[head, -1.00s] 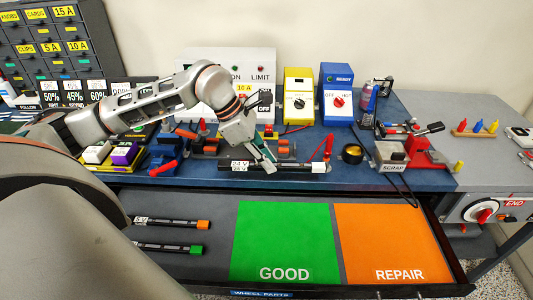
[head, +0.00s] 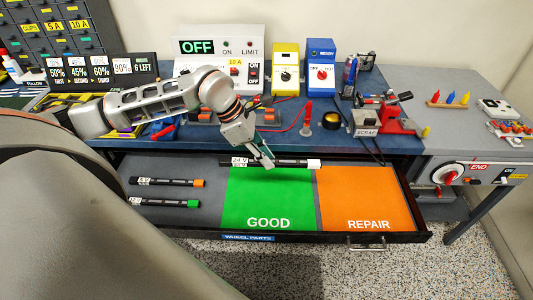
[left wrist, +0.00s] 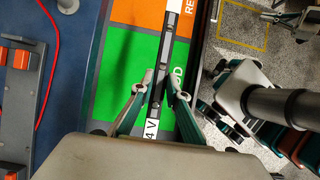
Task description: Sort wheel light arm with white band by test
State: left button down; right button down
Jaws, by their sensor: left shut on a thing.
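My left gripper (head: 264,160) is shut on a dark light arm (head: 288,162) with a white end band and a 24 V label. It holds the light arm level over the back edge of the green GOOD area (head: 240,205). In the left wrist view, the light arm (left wrist: 170,35) runs between the two fingertips (left wrist: 164,90), with green below and orange at its far end. The orange REPAIR area (head: 365,195) lies to the right. My right gripper is outside the head view; a part at the left wrist view's upper right may be it, too unclear to tell.
The open drawer (head: 215,220) also holds an orange-banded light arm (head: 165,182) and a green-banded one (head: 163,202) at left.

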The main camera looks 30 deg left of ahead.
pick_arm(q)
jog(key=shift+f, duration=0.1)
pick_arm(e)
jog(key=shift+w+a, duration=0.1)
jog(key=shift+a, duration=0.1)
